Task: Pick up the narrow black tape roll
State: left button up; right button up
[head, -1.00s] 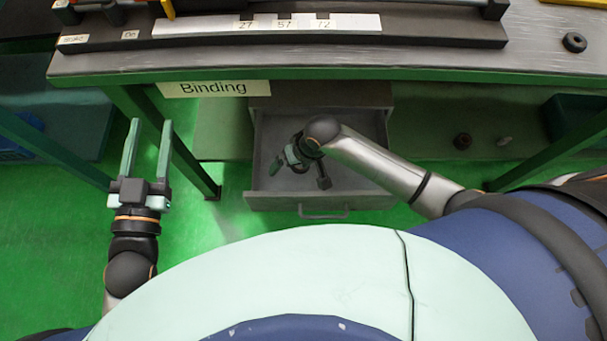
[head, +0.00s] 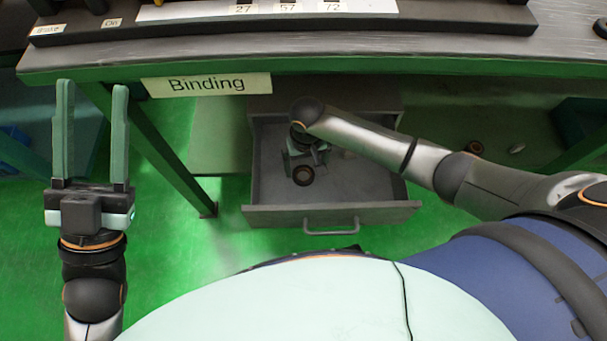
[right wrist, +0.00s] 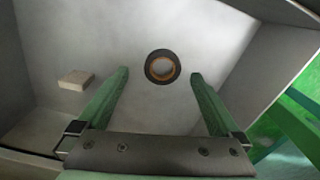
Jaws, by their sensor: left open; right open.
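A black tape roll (right wrist: 162,67) with a brown inner ring lies flat on the floor of the open grey drawer (right wrist: 130,25). In the right wrist view it sits beyond and between the fingertips of my right gripper (right wrist: 160,72), apart from both. In the head view the roll (head: 303,176) shows just in front of my right gripper (head: 305,156), which is inside the drawer, open and partly hidden by its own arm. My left gripper (head: 92,88) is open and empty at the left, beside the table.
A small tan block (right wrist: 75,80) lies in the drawer left of the roll. Drawer walls surround my right gripper. Another dark roll (head: 600,26) is on the tabletop (head: 430,50).

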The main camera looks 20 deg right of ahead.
aim_at(304, 178)
jog(key=shift+w+a+f+b, duration=0.15)
jog(key=shift+f+b, duration=0.25)
jog(key=shift+f, duration=0.35)
notch_tip(304, 178, down, 3)
jog(key=shift+w+a+f+b, duration=0.1)
jog(key=shift+w+f+b, duration=0.1)
jog(key=shift+b, duration=0.85)
pick_arm(q)
jog(key=s+m+h, duration=0.2)
jog(key=h, duration=0.1)
jog(key=shift+s+d, duration=0.15)
jog(key=shift+d, duration=0.15)
pick_arm(e)
jog(key=shift+c, duration=0.4)
jog(key=c, duration=1.2)
pick_arm(q)
jog(key=shift+r, duration=0.15)
pick_arm(e)
jog(key=shift+r, duration=0.15)
